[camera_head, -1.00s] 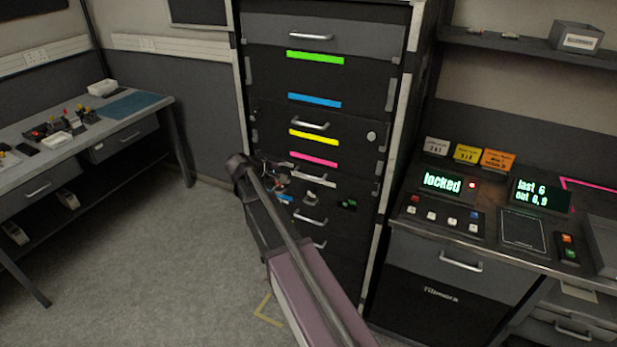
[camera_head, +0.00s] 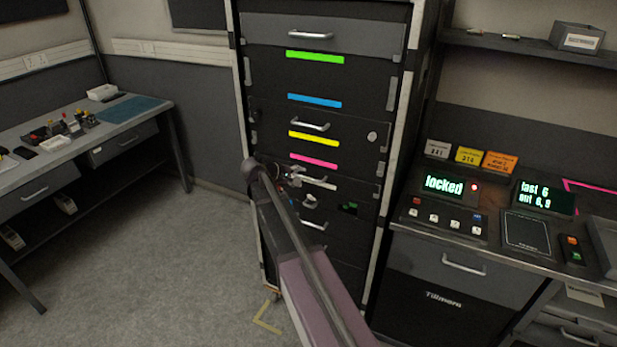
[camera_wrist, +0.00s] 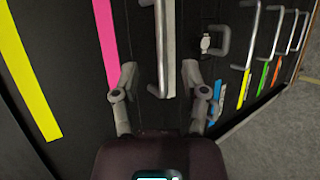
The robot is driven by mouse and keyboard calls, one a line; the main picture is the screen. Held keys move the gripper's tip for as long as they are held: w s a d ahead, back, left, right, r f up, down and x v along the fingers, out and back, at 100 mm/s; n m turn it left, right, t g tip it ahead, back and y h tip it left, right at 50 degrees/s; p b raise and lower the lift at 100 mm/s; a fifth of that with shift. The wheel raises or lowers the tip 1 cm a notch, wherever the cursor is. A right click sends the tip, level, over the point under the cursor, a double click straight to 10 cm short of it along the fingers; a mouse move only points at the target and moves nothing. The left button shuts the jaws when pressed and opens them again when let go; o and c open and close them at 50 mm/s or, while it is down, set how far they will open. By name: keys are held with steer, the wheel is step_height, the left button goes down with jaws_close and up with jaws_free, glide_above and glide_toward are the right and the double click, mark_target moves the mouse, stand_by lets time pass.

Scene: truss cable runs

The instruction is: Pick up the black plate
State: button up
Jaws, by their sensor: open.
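The front of the black rack (camera_head: 355,120) carries dark panels. A flat black rectangular plate (camera_head: 527,232) with pale edging lies on the console at the right; I cannot tell for certain that this is the task's plate. My gripper (camera_head: 303,178) is at the rack front, just below the pink strip (camera_head: 313,160), far left of that plate. In the wrist view, my gripper (camera_wrist: 160,80) is open. Its fingers stand on either side of a pale bar handle (camera_wrist: 163,45) on a dark panel; contact is not clear.
Green, blue and yellow strips mark the rack above my gripper. The console has a lit "locked" display (camera_head: 444,186) and buttons. A workbench (camera_head: 80,140) with small parts stands at the left. Open floor (camera_head: 170,270) lies between bench and rack. More handles (camera_wrist: 250,35) show in the wrist view.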

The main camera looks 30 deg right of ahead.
mark_target(307, 179)
steer(key=b+x, duration=0.1)
steer(key=x, duration=0.2)
steer(key=shift+a+f+b, duration=0.1)
steer(key=shift+f+b, duration=0.15)
steer(key=shift+b, duration=0.05)
steer(key=shift+w+d+f+b, duration=0.15)
steer(key=shift+d+f+b, duration=0.15)
steer(key=shift+d, duration=0.3)
steer(key=shift+r, duration=0.1)
jaws_close()
